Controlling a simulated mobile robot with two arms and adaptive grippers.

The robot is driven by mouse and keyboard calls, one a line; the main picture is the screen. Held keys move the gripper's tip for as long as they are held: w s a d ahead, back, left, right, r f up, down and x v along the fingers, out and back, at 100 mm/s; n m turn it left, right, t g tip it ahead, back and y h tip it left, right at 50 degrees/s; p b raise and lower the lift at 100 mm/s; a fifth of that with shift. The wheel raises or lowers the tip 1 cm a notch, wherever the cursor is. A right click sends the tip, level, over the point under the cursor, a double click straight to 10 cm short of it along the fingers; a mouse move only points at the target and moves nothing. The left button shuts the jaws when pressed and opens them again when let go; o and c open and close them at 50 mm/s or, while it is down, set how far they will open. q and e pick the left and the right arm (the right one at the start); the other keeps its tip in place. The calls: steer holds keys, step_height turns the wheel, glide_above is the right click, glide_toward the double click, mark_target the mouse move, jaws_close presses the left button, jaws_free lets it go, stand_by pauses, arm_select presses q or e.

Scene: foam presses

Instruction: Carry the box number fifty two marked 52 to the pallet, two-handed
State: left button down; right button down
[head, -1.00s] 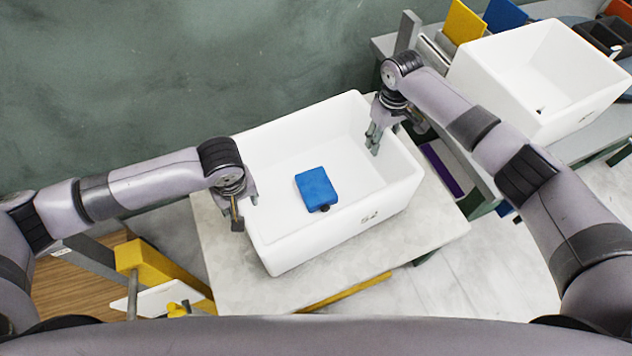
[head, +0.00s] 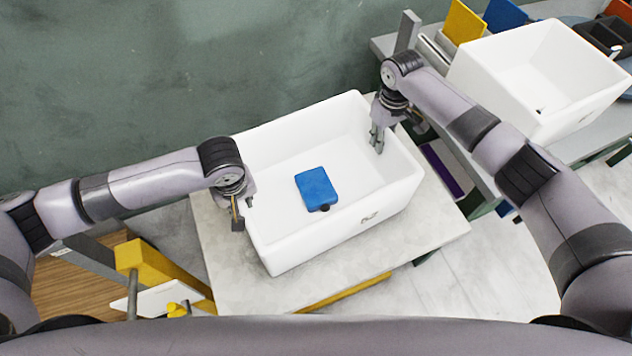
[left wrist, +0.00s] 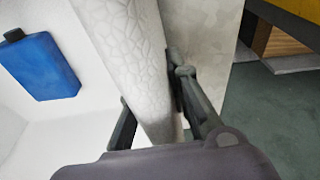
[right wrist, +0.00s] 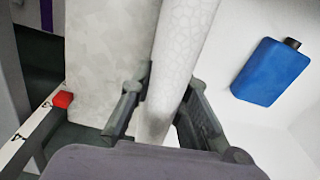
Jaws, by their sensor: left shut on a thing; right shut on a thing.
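The white open box (head: 330,235) sits on or just over a pale stone-like table top, with a small dark marking on its front wall, too small to read surely. A blue block with a dark cap (head: 316,188) lies inside it. My left gripper (head: 238,215) is shut on the box's left wall, one finger inside and one outside; the wall (left wrist: 125,55) runs between the fingers in the left wrist view. My right gripper (head: 377,140) is shut on the right wall, which shows between its fingers in the right wrist view (right wrist: 180,60).
The pale table top (head: 235,275) reaches past the box at the front. A second white box (head: 570,110) stands on a grey surface at the right. Yellow frame parts (head: 150,268) stand at the lower left. A green wall (head: 180,70) is behind.

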arm_select(q)
steer(key=shift+r, duration=0.2)
arm_select(e)
steer(key=shift+r, duration=0.2)
